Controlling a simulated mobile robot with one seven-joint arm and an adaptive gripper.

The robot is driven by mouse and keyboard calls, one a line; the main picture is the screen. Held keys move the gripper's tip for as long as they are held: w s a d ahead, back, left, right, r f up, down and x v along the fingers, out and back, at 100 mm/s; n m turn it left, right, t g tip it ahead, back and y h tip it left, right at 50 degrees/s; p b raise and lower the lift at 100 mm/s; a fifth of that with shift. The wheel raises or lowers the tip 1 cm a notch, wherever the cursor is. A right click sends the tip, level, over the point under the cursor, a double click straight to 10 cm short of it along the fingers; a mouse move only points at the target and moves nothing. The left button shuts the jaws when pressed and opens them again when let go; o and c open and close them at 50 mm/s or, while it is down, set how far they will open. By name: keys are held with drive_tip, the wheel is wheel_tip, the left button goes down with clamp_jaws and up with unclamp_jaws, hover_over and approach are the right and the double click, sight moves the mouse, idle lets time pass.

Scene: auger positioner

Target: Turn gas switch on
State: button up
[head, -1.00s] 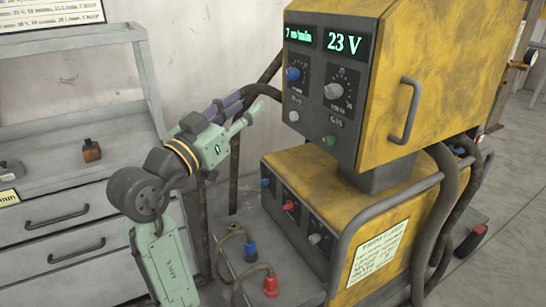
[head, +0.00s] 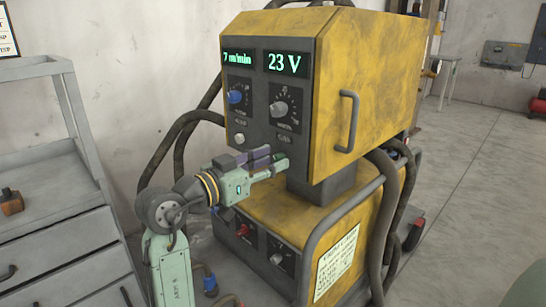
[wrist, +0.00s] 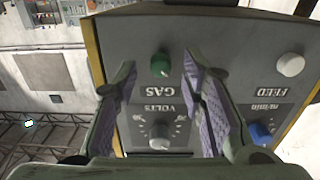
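The gas switch is a round green knob (wrist: 160,65) on the dark front panel, marked GAS and upside down in the wrist view. It lies between and beyond the tips of my open gripper (wrist: 162,72), whose purple-padded fingers stand on either side with nothing held. I cannot tell any contact with the knob. In the head view my gripper (head: 275,162) is at the lower edge of the yellow welding machine's panel (head: 259,115), below the volts dial (head: 280,108). It covers most of the gas knob's area there.
The white feed knob (wrist: 290,64) and blue knob (wrist: 261,134) sit beside the gas knob. The machine's lower yellow unit (head: 290,220), with a red knob (head: 242,230), is below my gripper. Dark hoses (head: 180,130) hang at left. A grey drawer cabinet (head: 65,235) stands further left.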

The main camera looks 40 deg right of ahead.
drive_tip(key=shift+d, duration=0.75)
drive_tip(key=shift+c, duration=0.4)
clamp_jaws()
drive_tip(key=shift+w, duration=0.1)
